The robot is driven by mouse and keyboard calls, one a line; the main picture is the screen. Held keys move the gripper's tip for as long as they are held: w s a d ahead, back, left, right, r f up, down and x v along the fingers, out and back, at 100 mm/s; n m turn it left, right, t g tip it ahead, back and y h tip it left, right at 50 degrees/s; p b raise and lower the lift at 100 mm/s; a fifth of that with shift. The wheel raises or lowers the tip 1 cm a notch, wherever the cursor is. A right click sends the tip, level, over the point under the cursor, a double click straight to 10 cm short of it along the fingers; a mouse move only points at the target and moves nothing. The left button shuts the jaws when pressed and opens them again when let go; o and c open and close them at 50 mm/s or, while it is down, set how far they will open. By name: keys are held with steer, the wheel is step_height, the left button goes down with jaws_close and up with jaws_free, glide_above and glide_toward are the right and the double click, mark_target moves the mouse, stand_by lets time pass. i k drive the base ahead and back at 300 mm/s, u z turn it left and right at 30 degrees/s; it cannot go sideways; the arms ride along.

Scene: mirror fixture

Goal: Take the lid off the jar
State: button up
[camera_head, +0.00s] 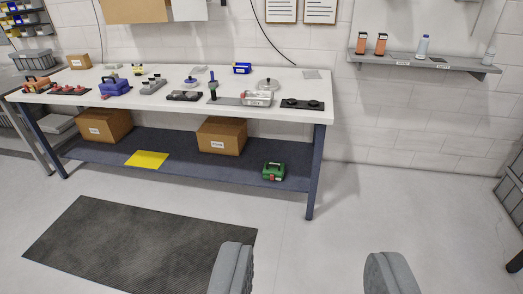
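My gripper (312,270) is at the bottom of the view, with its two grey fingers wide apart and nothing between them. It is open and well short of the workbench (150,97). I cannot pick out a jar with certainty. A round grey lid-like thing (267,84) with a small knob lies towards the right of the bench top. It is too small to tell whether it sits on a jar. A pale bottle-like container (423,46) and a smaller one (489,57) stand on the wall shelf (430,62) at the right.
Several small tools and parts stand along the bench. Cardboard boxes (221,136), a yellow sheet (147,159) and a green case (273,171) are on its lower shelf. A dark mat (130,245) lies in front. The floor at the right is clear up to a dark rack (511,190).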

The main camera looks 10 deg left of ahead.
mark_target(190, 80)
steer(key=u, duration=0.2)
steer(key=i, duration=1.3)
steer(key=u, duration=0.4)
steer(key=i, duration=0.7)
steer(key=u, duration=0.2)
